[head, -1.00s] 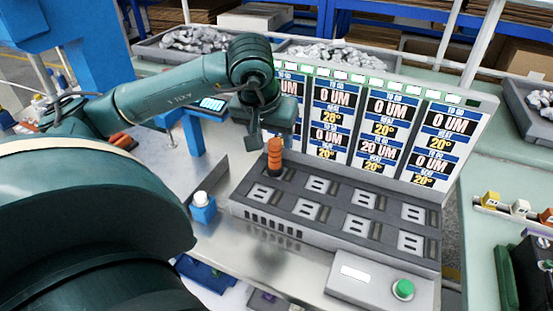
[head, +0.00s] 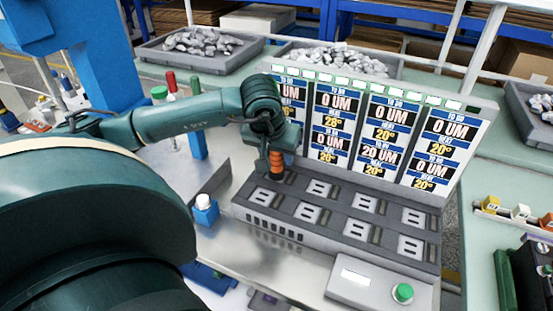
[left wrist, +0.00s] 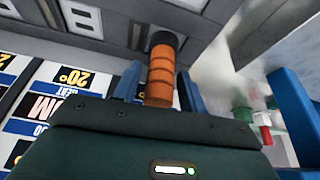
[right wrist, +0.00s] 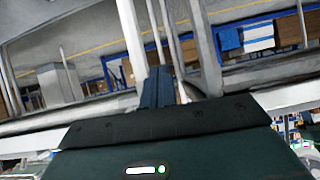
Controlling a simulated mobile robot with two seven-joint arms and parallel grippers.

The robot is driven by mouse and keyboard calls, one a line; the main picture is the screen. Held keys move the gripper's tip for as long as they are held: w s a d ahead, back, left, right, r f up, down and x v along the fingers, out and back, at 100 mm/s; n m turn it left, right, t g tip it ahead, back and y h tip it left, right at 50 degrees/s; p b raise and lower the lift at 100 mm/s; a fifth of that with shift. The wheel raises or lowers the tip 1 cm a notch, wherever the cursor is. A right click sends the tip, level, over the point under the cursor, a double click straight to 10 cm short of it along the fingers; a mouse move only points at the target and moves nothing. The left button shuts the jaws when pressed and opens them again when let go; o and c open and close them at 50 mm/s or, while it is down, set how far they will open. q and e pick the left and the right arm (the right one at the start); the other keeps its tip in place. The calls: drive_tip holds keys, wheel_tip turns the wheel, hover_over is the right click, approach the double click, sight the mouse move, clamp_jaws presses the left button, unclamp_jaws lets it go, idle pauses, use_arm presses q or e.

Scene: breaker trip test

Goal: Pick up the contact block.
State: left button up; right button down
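An orange ribbed upright piece with a black lower end (head: 276,163), the likeliest contact block, stands at the rear left of the grey slotted test bench (head: 330,250). It also shows in the left wrist view (left wrist: 160,77). My left gripper (head: 272,160) is down at it. In the left wrist view its blue fingers (left wrist: 160,85) lie on either side of the orange part, with a small gap seen at the left finger. They look open around it. My right gripper (right wrist: 157,88) is away from the bench, its fingers together and empty.
A display panel (head: 370,130) rises close behind the slots. A blue block with a white button (head: 204,209) stands left of the bench. A control box with a green button (head: 402,292) lies at the front right. Trays of grey pieces (head: 200,50) stand behind.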

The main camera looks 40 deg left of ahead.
use_arm(q)
clamp_jaws()
drive_tip(key=shift+r, duration=0.1)
drive_tip(key=shift+r, duration=0.1)
idle(0.3)
